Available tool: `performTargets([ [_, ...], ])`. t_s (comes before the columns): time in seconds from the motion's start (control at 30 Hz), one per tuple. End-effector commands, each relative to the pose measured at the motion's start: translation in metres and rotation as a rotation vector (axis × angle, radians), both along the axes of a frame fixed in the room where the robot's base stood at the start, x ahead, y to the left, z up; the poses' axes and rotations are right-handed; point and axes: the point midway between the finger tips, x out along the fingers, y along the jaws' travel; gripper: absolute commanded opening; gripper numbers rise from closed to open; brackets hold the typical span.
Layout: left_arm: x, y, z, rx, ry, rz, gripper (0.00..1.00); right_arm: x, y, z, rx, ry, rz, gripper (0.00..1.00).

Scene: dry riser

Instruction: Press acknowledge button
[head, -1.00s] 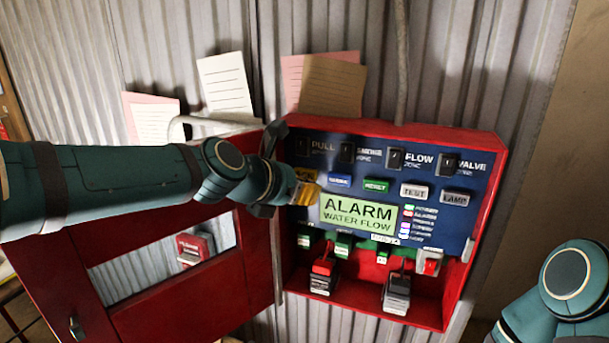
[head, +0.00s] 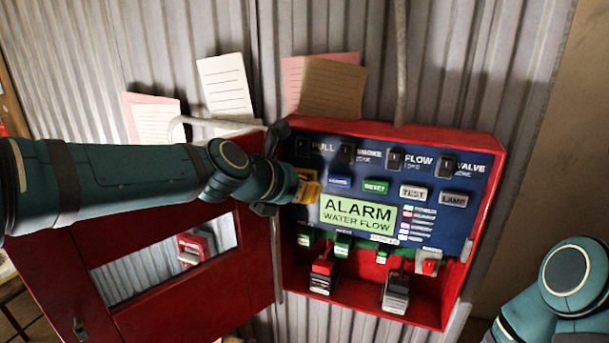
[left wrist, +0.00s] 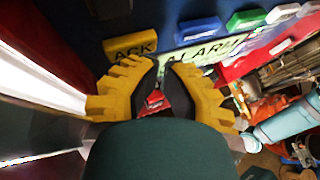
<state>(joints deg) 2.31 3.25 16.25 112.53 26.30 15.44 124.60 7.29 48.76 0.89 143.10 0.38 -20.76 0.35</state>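The yellow acknowledge button, marked ACK (left wrist: 130,46), shows in the left wrist view just beyond my left fingers. In the head view my left gripper (head: 308,190) is at the left end of the button row and largely covers it. In the left wrist view my left gripper's yellow, toothed fingers (left wrist: 164,66) come together at their dark tips, with nothing held. The tips appear slightly below and to the right of the button; contact cannot be made out. My right gripper is out of view; only part of my right arm shows at the lower right.
The red alarm cabinet (head: 496,190) has its door (head: 190,318) swung open to the left, under my left arm. Blue (head: 339,183), green (head: 376,187) and grey (head: 413,193) buttons sit right of my gripper, above the ALARM WATER FLOW display (head: 357,214). Paper notes hang above.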

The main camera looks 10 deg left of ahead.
Motion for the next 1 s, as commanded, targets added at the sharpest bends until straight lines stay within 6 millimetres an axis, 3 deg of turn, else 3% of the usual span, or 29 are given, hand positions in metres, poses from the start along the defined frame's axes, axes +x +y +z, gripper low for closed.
performTargets([
  [1.0,0.01,-0.0019,0.0004,0.0,0.0,0.0,0.0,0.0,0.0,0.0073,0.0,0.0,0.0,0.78],
])
